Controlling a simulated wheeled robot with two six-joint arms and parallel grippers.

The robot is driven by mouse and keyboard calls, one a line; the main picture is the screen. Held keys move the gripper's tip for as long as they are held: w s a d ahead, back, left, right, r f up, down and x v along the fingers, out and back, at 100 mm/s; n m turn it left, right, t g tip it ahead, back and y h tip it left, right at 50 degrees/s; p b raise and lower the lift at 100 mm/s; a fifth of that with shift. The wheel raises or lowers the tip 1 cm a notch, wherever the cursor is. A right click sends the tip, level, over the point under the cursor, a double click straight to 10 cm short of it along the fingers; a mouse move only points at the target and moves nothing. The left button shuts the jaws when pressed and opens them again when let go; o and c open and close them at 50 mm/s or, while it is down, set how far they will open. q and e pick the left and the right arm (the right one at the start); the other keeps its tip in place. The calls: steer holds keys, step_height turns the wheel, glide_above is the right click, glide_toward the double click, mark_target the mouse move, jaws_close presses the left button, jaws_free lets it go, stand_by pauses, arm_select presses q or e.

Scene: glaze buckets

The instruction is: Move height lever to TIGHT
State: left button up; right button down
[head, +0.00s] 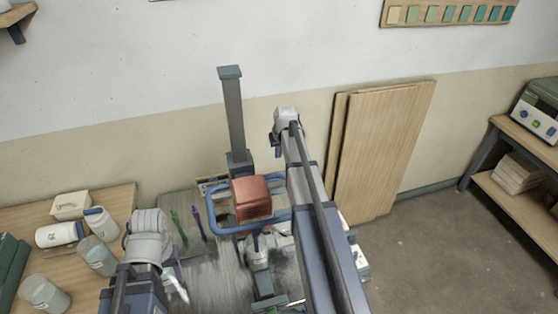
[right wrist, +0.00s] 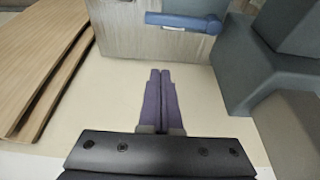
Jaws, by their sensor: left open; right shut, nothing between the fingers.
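In the right wrist view a short blue lever (right wrist: 185,22) lies roughly level across a grey panel (right wrist: 135,40), ahead of my right fingertips. I cannot read a TIGHT mark or confirm that it is the height lever. My right gripper (right wrist: 160,72) is shut and empty, its two purple fingers together and apart from the lever. In the head view my right gripper (head: 278,150) is by the mixer's grey column (head: 234,110). My left gripper (head: 177,275) is open at the lower left, its fingers hard to make out and away from the column.
The mixer has a red motor head (head: 251,198) and a blue guard ring (head: 222,229). Wooden boards (head: 385,140) lean on the wall at right. A wooden table (head: 20,220) with white jars (head: 98,222) is at left. Shelves (head: 530,215) stand at far right; the floor before them is clear.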

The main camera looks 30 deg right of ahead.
mark_target(282, 177)
step_height(282, 177, down, 9)
steer(key=b, duration=0.8)
steer(key=shift+s, duration=0.15)
steer(key=shift+s+a+r, duration=0.1)
steer(key=shift+s+r, duration=0.05)
steer(key=shift+s, duration=0.15)
steer(key=s, duration=0.1)
steer(key=s+a, duration=0.1)
steer(key=s, duration=0.1)
steer(key=shift+s, duration=0.2)
steer(key=shift+w, duration=0.1)
steer(key=shift+w+d, duration=0.15)
